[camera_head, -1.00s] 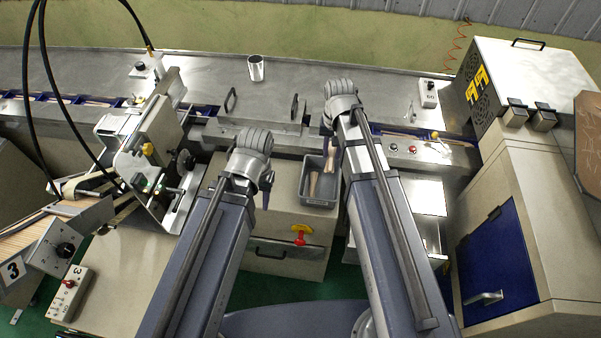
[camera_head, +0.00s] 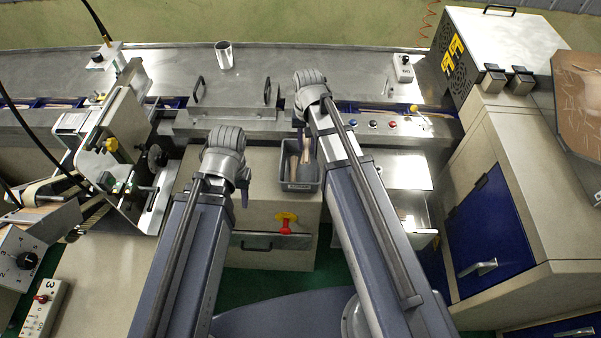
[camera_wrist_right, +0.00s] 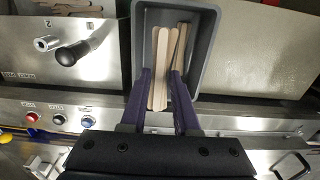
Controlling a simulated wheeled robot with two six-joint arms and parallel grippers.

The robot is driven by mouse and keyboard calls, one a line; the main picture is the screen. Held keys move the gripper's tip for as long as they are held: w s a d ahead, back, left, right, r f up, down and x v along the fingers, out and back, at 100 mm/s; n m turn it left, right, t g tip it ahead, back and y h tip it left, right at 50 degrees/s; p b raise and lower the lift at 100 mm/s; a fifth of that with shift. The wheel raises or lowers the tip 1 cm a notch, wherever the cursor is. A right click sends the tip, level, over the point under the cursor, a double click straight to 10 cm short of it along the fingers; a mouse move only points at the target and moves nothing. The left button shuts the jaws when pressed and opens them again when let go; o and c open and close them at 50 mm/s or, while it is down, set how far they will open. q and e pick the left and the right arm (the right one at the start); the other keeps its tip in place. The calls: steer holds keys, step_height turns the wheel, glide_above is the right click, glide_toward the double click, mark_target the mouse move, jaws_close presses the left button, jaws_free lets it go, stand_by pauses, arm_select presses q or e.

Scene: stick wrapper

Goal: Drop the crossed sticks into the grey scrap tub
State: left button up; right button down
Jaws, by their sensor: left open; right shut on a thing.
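The grey scrap tub (camera_head: 301,186) sits at the front edge of the bench in the head view, with pale wooden sticks (camera_head: 294,167) in its opening. My right gripper (camera_head: 303,138) is at the tub's far side. In the right wrist view, my right gripper's purple fingers (camera_wrist_right: 160,88) are shut on pale sticks (camera_wrist_right: 158,62), which extend over the tub (camera_wrist_right: 202,48). Another stick (camera_wrist_right: 182,45) leans across at the right. I cannot tell which sticks are held and which rest in the tub. My left gripper (camera_head: 244,196) is open and empty, left of the tub.
A metal cup (camera_head: 224,56) stands on the steel bench behind. A red-and-yellow switch (camera_head: 286,221) is on the cabinet front below the tub. A control panel with knobs (camera_head: 373,124) lies to the right, beside a large machine with a blue door (camera_head: 490,230).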

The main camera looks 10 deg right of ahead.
steer(key=shift+f, duration=0.15)
steer(key=c, duration=0.6)
jaws_free()
step_height(320, 180, up, 8)
steer(key=p, duration=0.8)
steer(key=shift+f, duration=0.2)
steer(key=s+a+f+n+b, duration=0.2)
steer(key=s+a+f+b, duration=0.1)
steer(key=s, duration=0.1)
steer(key=s+a+f+n+b, duration=0.2)
steer(key=s+a+f+b, duration=0.2)
steer(key=s, duration=0.1)
steer(key=s+a+f+n+h+b, duration=0.1)
steer(key=s+a+f+n+b, duration=0.2)
steer(key=s+f+b, duration=0.1)
steer(key=shift+s+a, duration=0.25)
steer(key=shift+s, duration=0.4)
